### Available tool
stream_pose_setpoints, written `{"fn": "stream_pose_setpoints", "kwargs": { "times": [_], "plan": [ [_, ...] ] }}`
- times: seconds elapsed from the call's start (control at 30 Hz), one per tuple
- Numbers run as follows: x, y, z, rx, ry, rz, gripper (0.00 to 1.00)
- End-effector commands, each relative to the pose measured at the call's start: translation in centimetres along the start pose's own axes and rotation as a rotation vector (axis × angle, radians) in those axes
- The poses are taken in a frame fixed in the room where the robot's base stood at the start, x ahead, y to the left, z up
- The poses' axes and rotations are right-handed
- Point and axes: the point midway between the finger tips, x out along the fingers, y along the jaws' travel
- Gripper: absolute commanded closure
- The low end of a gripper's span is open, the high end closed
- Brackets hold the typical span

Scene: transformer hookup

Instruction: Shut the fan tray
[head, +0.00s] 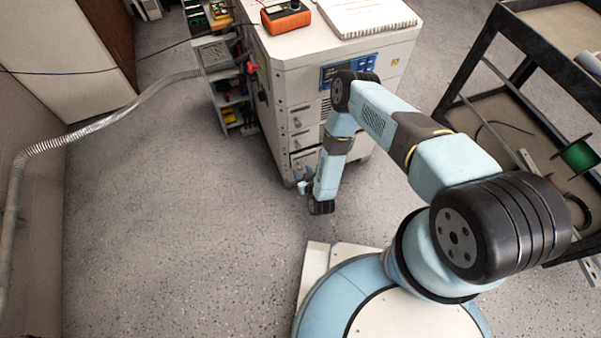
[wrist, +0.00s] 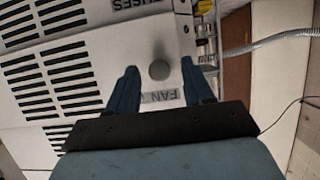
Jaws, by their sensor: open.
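I cannot tell whether the fingers touch the panel. In the head view my gripper (head: 303,184) is low by the cabinet's drawer side, partly hidden by my wrist. How far the tray stands out is unclear.
The white cabinet (head: 277,90) carries several drawers and an orange meter (head: 287,17) on top. A "FUSES" label (wrist: 158,5) and vent slots (wrist: 70,75) lie near the tray. A metal conduit (head: 100,122) runs left. A black cart (head: 490,45) stands right. Floor (head: 180,220) is clear.

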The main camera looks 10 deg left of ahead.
Motion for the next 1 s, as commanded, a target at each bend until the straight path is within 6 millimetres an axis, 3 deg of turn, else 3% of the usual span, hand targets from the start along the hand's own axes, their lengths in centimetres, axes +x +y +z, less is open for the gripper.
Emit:
{"fn": "stream_pose_setpoints", "kwargs": {
  "times": [0.17, 0.7, 1.0],
  "plan": [
    [-0.01, -0.02, 0.01, 0.0, 0.0, 0.0, 0.49],
    [-0.03, -0.08, 0.01, 0.0, 0.0, -0.001, 1.0],
    [-0.04, -0.15, 0.01, 0.001, 0.0, -0.003, 1.0]
  ]
}}
